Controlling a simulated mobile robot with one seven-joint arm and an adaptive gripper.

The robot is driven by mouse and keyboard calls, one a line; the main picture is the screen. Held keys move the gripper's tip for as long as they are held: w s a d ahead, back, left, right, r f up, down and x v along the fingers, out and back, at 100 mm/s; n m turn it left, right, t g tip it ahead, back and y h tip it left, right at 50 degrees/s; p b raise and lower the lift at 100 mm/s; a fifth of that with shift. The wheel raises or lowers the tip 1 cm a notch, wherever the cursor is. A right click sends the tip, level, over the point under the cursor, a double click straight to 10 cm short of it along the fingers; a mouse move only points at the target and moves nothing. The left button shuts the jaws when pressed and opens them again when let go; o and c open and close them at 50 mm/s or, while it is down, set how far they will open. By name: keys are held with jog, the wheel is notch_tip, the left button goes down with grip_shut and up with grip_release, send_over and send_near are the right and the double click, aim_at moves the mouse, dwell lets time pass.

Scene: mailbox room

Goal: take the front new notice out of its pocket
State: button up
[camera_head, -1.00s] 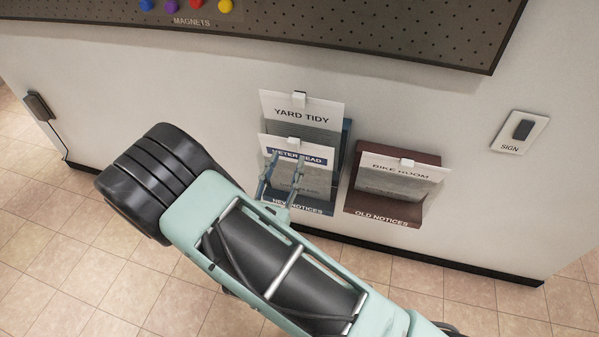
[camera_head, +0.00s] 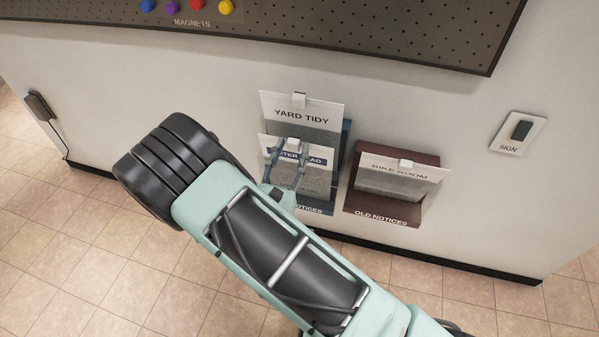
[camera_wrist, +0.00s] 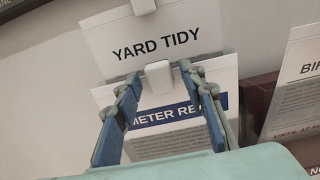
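The front new notice, METER READ (camera_head: 316,178), stands in the blue NEW NOTICES pocket (camera_head: 318,210) on the wall. It has a white tab (camera_wrist: 158,77) at its top edge. The YARD TIDY notice (camera_head: 300,113) stands behind it and rises higher; it also shows in the wrist view (camera_wrist: 155,48). My gripper (camera_head: 289,148) is open in front of the METER READ notice. In the wrist view, its blue-padded fingers (camera_wrist: 160,78) stand on either side of the tab, with gaps to it. Contact with the paper cannot be told.
The brown OLD NOTICES pocket (camera_head: 384,209) with the BIKE ROOM notice (camera_head: 398,173) is close on the right. A dark pegboard (camera_head: 380,35) with magnets hangs above. A SIGN switch plate (camera_head: 519,134) is farther right.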

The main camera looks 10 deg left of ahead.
grip_shut()
jog(key=s+r+p, duration=0.1)
jog(key=r+p, duration=0.7)
jog(key=r, duration=0.2)
jog(key=s+r+p, duration=0.2)
jog(key=r+p, duration=0.6)
jog(key=r, duration=0.2)
jog(key=shift+s+p, duration=0.3)
jog(key=shift+s+a+r, duration=0.1)
jog(key=shift+s+a, duration=0.05)
jog(key=shift+s, duration=0.05)
dwell(0.4)
jog(key=s, duration=0.9)
jog(key=shift+s+a, duration=0.25)
jog(key=shift+a, duration=0.1)
dwell(0.8)
